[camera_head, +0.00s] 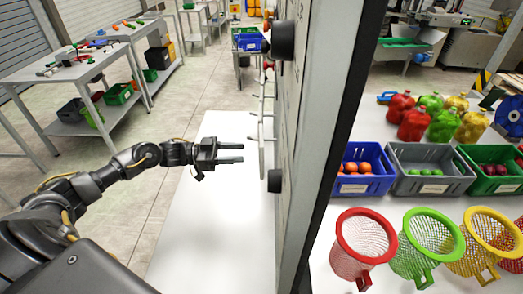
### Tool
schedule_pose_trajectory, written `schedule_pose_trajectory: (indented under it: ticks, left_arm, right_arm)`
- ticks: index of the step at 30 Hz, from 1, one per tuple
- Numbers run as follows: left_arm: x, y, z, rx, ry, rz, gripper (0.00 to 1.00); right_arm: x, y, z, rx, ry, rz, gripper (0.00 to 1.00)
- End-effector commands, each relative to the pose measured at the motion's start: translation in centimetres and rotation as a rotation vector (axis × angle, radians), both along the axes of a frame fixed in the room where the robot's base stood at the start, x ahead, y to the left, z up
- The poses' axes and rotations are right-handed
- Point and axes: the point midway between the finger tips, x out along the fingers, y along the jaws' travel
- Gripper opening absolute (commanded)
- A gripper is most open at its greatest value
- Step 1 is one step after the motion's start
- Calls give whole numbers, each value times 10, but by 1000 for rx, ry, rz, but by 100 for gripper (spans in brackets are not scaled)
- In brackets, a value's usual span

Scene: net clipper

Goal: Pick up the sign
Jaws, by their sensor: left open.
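I cannot make out a sign for certain. A thin pale upright piece (262,150) with short pegs stands along the left face of the tall grey panel (318,130), seen nearly edge-on, so I cannot tell whether it is the sign. My right gripper is not in view.
A white table top (215,235) below my left gripper is clear. Black round knobs (283,40) jut from the panel. Right of it are a blue crate (364,183), other crates and several net baskets, including a red one (360,245). A workbench (85,67) stands back left.

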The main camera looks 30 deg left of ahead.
Motion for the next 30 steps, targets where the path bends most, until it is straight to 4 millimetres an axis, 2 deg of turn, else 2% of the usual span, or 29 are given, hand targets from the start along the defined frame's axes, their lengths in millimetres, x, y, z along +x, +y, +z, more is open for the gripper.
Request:
schedule_pose_trajectory:
  ticks: [5,11,16,24,30]
  left_arm:
    - [2,-4,2,0,0,0,45]
    - [15,-30,11,-2,-1,-1,45]
    - [24,-45,5,0,0,1,45]
    - [25,-47,2,1,0,1,45]
    - [25,-47,2,1,0,1,19]
  right_arm:
    - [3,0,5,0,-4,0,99]
    - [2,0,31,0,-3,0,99]
    - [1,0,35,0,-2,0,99]
    - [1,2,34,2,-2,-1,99]
    - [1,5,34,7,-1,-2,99]
